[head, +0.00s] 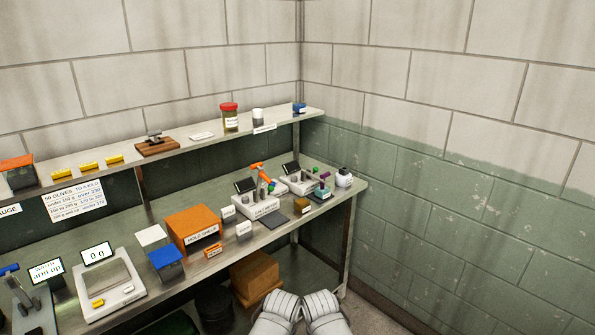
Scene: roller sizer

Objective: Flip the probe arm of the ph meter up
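Two white bench meters stand at the right end of the workbench. The nearer one (262,207) has a dark tilted screen (245,185) and an orange-topped arm (257,166) standing up beside it. The farther one (298,184) has a dark screen (291,168) and small purple and green parts to its right. The labels are too small to read, so I cannot tell which is the pH meter or how its probe arm lies. Two white rounded parts of mine show at the bottom edge. Neither gripper's fingers are visible, and nothing of mine touches the meters.
A white bottle (343,178) stands at the bench's right end. An orange hold shelf (191,226) and white label cards (243,229) stand left of the meters. A wall shelf (185,143) with jars runs above. Cardboard boxes (254,276) sit below. Floor right of the bench looks clear.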

